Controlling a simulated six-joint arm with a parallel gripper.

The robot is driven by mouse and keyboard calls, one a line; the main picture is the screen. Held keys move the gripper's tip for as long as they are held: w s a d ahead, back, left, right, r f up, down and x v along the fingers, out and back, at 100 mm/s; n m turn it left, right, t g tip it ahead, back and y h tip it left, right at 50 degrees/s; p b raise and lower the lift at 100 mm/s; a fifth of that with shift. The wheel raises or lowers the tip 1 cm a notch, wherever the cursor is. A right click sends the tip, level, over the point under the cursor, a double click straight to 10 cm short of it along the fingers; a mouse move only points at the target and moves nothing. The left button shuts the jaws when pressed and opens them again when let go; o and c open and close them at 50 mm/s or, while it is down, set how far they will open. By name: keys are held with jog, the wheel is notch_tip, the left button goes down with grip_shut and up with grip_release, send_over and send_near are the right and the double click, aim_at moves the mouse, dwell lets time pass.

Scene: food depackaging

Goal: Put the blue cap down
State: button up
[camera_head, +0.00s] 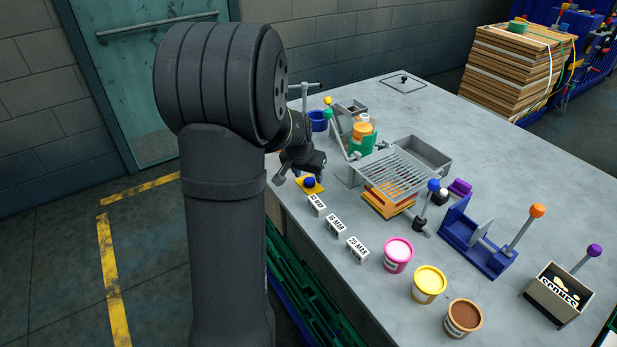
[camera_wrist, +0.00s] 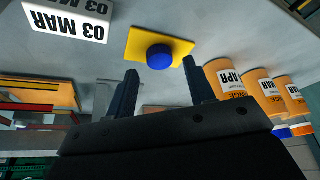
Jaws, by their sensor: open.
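The blue cap (camera_head: 310,182) rests on a small yellow pad (camera_head: 317,190) near the table's left edge. In the wrist view the cap (camera_wrist: 160,57) sits on the bare yellow pad (camera_wrist: 136,41), just beyond my fingertips. My gripper (camera_head: 300,174) is beside the cap, with its fingers spread. In the wrist view my gripper (camera_wrist: 162,75) has both fingers apart with nothing between them, and the cap shows beyond the gap. The cap looks clear of both fingers.
White date blocks (camera_head: 336,227) stand in a row near the pad. Pink (camera_head: 398,255), yellow (camera_head: 429,284) and brown (camera_head: 463,318) tubs stand at the front. A wire rack (camera_head: 395,172) and a blue fixture (camera_head: 477,240) stand to the right. Orange cups (camera_wrist: 230,80) show beside my gripper.

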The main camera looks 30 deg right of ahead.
jog(key=v, duration=1)
jog(key=shift+w, duration=0.1)
jog(key=x, duration=1.2)
jog(key=shift+f, duration=0.2)
notch_tip(320, 180, up, 2)
jog(key=shift+r, duration=0.5)
jog(key=shift+f, duration=0.1)
